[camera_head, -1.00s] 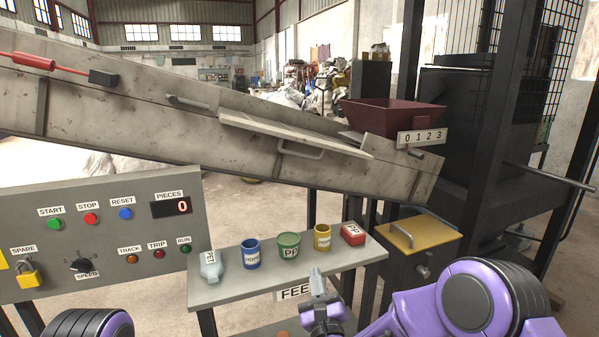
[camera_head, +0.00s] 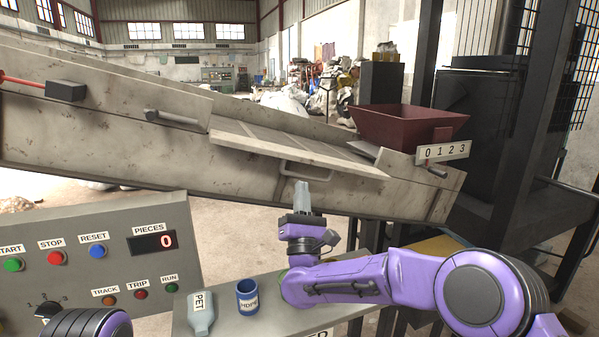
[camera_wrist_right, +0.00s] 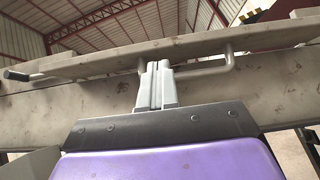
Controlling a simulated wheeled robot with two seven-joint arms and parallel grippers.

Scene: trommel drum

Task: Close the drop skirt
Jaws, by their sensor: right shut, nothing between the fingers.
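The drop skirt appears to be the pale panel (camera_head: 255,143) on the side of the sloping chute (camera_head: 120,155). My right gripper (camera_head: 302,186) points up just below the handle, shut and empty. In the right wrist view its fingertips (camera_wrist_right: 157,66) overlap the handle's left end; contact cannot be told. My left gripper is out of view.
A control panel (camera_head: 75,235) stands at the left. Below the chute, a feed shelf (camera_head: 260,315) holds a PET bottle (camera_head: 201,314) and a blue HDPE cup (camera_head: 247,296); my right arm hides its right part. A red hopper (camera_head: 405,127) sits at the chute's lower end.

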